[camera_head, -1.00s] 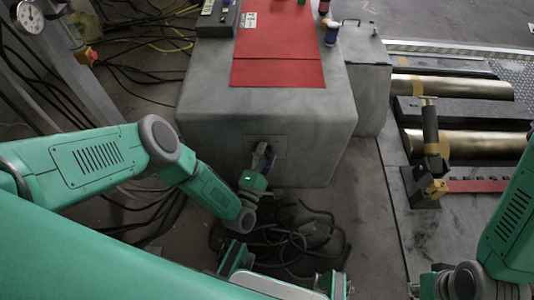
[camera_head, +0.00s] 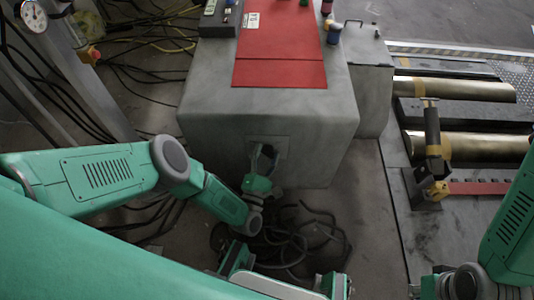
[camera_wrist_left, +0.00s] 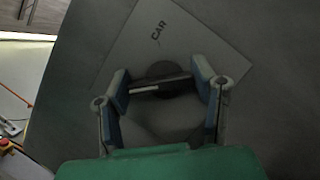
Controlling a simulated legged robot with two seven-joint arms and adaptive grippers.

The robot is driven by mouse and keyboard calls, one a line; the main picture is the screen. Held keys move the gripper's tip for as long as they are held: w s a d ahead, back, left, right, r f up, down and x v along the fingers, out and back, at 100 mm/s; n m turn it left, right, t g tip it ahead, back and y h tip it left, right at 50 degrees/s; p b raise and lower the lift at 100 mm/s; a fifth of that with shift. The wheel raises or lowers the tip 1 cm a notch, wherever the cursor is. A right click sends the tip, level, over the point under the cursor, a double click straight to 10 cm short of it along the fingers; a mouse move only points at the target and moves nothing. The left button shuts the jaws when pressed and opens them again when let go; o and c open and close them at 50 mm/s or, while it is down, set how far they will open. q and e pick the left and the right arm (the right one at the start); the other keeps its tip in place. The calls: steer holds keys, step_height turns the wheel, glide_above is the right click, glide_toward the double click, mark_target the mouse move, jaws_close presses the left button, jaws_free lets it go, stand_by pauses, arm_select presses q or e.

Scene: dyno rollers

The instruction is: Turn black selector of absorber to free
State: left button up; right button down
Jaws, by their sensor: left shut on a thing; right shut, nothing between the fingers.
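The absorber is the big grey box (camera_head: 225,110) in the middle of the head view. Its black selector (camera_wrist_left: 160,84) shows in the left wrist view as a dark round knob with a bar handle across it, bearing a white mark. The bar lies nearly level there, its right end slightly higher. A plate (camera_wrist_left: 120,65) around the knob reads "CAR". My left gripper (camera_head: 264,152) is at the box's front face. In the left wrist view its two blue-grey fingers (camera_wrist_left: 161,86) are shut on the bar's ends.
A red mat (camera_head: 280,50) covers part of the box top, with small containers near its far end. Loose black cables (camera_head: 300,235) lie on the floor below the front face. Brass rollers (camera_head: 455,90) are at the right. A gauge stand (camera_head: 33,17) is at the left.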

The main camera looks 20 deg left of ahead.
mark_target(270, 126)
arm_select(q)
steer(key=shift+s+f, duration=0.15)
steer(key=shift+f, duration=0.1)
steer(key=o, duration=1.2)
steer(key=shift+c, duration=0.2)
steer(key=shift+r, duration=0.2)
steer(key=shift+w+r, duration=0.2)
steer(key=shift+r, duration=0.3)
step_height(270, 126, up, 9)
steer(key=shift+f, duration=0.15)
